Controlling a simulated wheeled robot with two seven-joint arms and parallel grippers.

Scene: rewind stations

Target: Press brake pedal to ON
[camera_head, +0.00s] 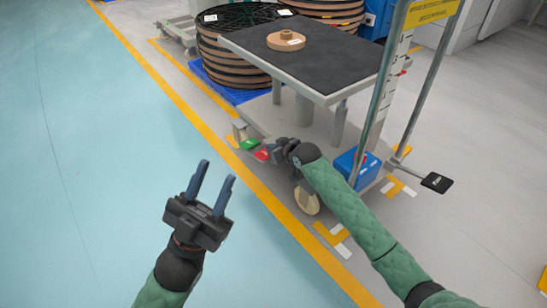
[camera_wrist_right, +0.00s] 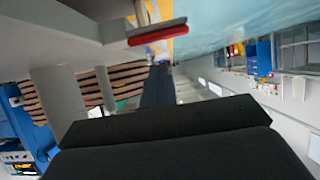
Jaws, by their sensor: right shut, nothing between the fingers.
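The cart (camera_head: 300,60) has a red pedal (camera_head: 262,155) and a green pedal (camera_head: 249,143) low on its near left side. The red pedal also shows in the right wrist view (camera_wrist_right: 157,34), at the top of the picture. My right gripper (camera_head: 270,149) is low beside these pedals, shut with nothing in it. In the right wrist view its dark fingers (camera_wrist_right: 158,86) point away, and the red pedal appears apart from them. Whether the gripper touches either pedal is unclear in the head view. My left gripper (camera_head: 217,171) is open and empty over the blue-green floor.
A brown roll (camera_head: 286,40) lies on the cart's dark top. Large stacked reels (camera_head: 230,65) stand behind. A blue box (camera_head: 357,168) sits on the cart base, and a black flat pad (camera_head: 437,183) sticks out at right. The floor on the left is clear.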

